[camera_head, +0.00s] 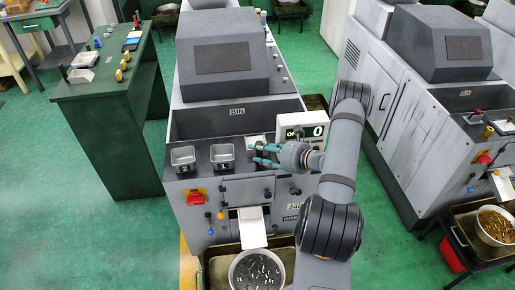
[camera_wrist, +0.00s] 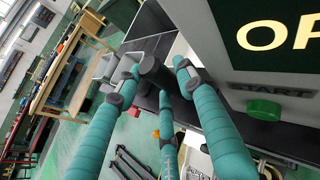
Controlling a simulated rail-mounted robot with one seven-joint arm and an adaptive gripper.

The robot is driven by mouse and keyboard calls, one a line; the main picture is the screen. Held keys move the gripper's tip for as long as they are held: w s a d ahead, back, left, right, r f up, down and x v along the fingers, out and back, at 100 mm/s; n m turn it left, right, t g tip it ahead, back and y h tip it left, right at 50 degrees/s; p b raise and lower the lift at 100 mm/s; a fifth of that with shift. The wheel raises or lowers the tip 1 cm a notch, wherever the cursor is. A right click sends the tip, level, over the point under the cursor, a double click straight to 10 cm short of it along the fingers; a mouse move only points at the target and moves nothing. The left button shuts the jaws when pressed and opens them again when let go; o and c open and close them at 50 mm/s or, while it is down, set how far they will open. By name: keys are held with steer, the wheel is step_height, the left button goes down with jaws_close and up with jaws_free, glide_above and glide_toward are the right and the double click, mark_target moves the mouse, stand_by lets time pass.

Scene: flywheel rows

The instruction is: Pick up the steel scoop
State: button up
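My gripper (camera_head: 262,154) is at the front ledge of the central machine, just right of the small tray marked 1 (camera_head: 222,156). Its teal fingers are spread apart. In the wrist view my gripper (camera_wrist: 156,84) has its fingertips around a dark grey cylindrical piece (camera_wrist: 152,70), with a gap visible on the right; I cannot tell whether any finger touches it. This piece may be the handle of the steel scoop. A pale grey shape (camera_head: 256,141) shows just behind the fingers in the head view; I cannot tell whether it is the scoop.
A tray marked 2 (camera_head: 183,160) stands left of tray 1. A display box (camera_head: 302,130) is close right of my gripper; its green START button (camera_wrist: 264,109) shows in the wrist view. A bowl of dark parts (camera_head: 256,272) stands below. A green table (camera_head: 85,88) stands left.

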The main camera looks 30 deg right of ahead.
steer(key=shift+w+a+f, duration=0.25)
steer(key=shift+w+a, duration=0.05)
steer(key=shift+w, duration=0.25)
steer(key=shift+c, duration=0.4)
jaws_close()
